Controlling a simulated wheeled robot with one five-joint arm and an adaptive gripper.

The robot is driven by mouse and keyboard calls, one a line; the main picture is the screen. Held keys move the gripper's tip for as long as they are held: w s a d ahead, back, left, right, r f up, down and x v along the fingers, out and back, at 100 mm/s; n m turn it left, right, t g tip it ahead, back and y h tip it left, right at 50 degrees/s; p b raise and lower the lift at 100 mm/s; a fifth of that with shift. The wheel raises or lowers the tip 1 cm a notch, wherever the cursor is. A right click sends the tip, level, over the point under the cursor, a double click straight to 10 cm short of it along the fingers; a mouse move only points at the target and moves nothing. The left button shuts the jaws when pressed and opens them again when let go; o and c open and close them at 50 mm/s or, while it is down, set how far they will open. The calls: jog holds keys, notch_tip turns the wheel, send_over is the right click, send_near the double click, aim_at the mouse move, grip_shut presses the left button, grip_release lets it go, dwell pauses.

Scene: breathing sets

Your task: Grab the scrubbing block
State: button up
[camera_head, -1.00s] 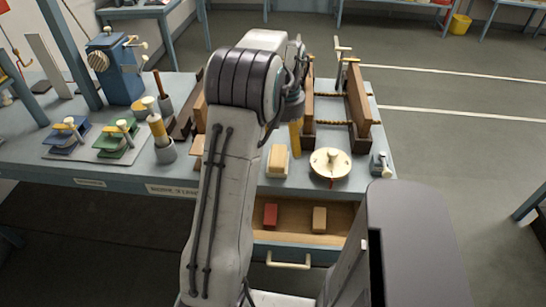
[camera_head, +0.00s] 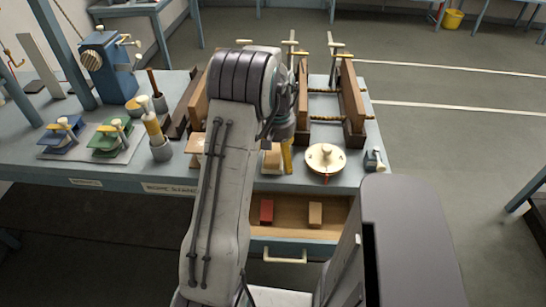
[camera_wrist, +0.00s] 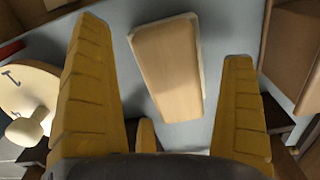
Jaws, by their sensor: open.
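The scrubbing block appears to be the pale wooden block with a light edge on the bench top (camera_head: 272,158); it is partly hidden by my arm and gripper in the head view. In the wrist view the block (camera_wrist: 168,70) lies tilted on the blue-grey bench surface, between the lines of my two yellow fingers and beyond them. My gripper (camera_wrist: 163,42) is open and empty. In the head view a yellow finger of my gripper (camera_head: 287,155) shows just right of the block; contact cannot be told.
A cream round disc with a knob (camera_head: 325,158) stands right of the block. Wooden frames (camera_head: 353,95) stand behind. Below, an open drawer (camera_head: 285,232) holds a red block (camera_head: 267,211) and a tan block (camera_head: 315,214). A small metal piece (camera_head: 374,159) sits at the bench's right end.

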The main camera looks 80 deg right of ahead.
jog(key=shift+c, duration=0.2)
jog(key=c, duration=1.5)
jog(key=shift+o, duration=0.2)
